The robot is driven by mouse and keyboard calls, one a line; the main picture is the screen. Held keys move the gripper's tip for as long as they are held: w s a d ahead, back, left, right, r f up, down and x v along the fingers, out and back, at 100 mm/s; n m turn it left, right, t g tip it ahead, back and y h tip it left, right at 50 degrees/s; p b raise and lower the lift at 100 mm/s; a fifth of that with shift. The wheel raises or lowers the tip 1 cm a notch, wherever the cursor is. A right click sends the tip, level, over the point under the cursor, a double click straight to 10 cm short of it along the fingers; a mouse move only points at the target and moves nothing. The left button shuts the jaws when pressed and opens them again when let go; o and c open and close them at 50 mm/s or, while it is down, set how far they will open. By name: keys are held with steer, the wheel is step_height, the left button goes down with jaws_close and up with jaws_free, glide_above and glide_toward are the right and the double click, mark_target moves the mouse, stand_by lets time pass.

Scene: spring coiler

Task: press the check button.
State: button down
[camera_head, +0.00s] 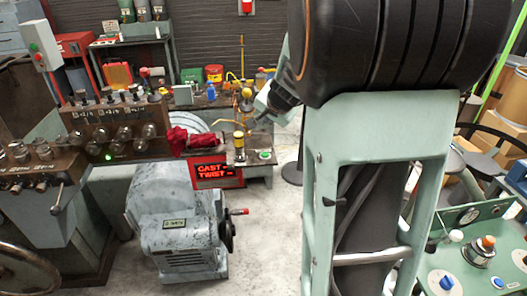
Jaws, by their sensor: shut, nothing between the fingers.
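A green round button (264,155) sits on the small bench, just right of a yellow-topped post and above the red-lit display (213,172) reading "CAST -" and "TWIST -". No label marking it as the check button can be read. My gripper (257,119) is shut and empty, small and dark at the end of my arm. In the picture it is above the green button and apart from it. Its fingertips are hard to make out against the bench. My large dark arm link covers the right-centre of the view.
A grey motor (178,225) with a red-handled crank stands below the display. A red cloth (190,140) lies left of the post (239,146). A control box (39,40) with green and red buttons is upper left. A green panel (475,262) with knobs is lower right.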

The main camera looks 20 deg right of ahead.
mark_target(266, 156)
step_height(266, 156, down, 9)
steer(key=b, duration=0.8)
steer(key=shift+r, duration=0.1)
steer(key=shift+b, duration=0.3)
stand_by(1.0)
steer(key=shift+f+b, duration=0.45)
steer(key=shift+f+b, duration=0.4)
steer(key=shift+b, duration=0.05)
stand_by(0.5)
stand_by(0.3)
steer(key=shift+r+p, duration=0.75)
steer(key=shift+r, duration=0.05)
